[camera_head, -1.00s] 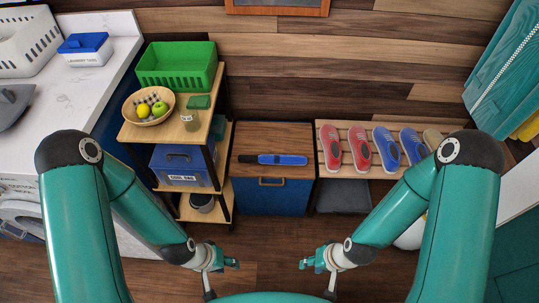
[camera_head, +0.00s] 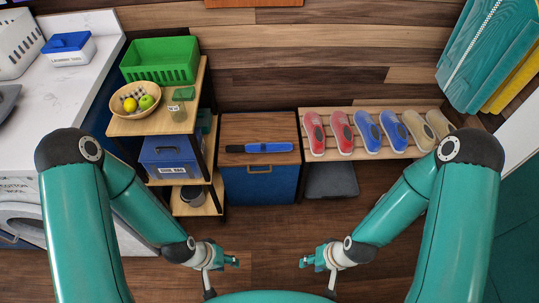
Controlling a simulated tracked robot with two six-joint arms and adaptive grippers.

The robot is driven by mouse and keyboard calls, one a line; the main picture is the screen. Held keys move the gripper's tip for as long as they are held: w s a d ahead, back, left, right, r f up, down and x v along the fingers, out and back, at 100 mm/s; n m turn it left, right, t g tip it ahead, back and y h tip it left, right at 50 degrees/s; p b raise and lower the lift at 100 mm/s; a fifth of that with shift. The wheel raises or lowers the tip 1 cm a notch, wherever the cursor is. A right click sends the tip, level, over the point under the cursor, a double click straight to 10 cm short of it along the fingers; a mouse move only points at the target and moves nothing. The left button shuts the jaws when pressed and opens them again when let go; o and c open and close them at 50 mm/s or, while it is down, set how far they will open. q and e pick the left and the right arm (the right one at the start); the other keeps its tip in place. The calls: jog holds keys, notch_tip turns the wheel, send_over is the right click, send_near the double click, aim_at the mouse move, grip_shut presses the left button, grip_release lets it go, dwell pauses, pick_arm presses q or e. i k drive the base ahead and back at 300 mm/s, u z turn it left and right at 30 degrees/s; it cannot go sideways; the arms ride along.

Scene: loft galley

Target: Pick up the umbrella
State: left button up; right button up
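A folded blue umbrella (camera_head: 270,147) with a black end on its left lies flat on the wooden top of a low blue cabinet (camera_head: 235,128). My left gripper (camera_head: 236,262) is low in front of the cabinet, well apart from the umbrella. My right gripper (camera_head: 304,263) is low to the right of it, also apart from the umbrella. Both look empty, and their fingers are too small and edge-on to tell whether they are open or shut.
Floor in front is clear.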

aim_at(264, 147)
jog(key=k, duration=0.55)
jog(key=u, duration=0.3)
jog(key=i, duration=1.55)
jog(key=u, duration=0.4)
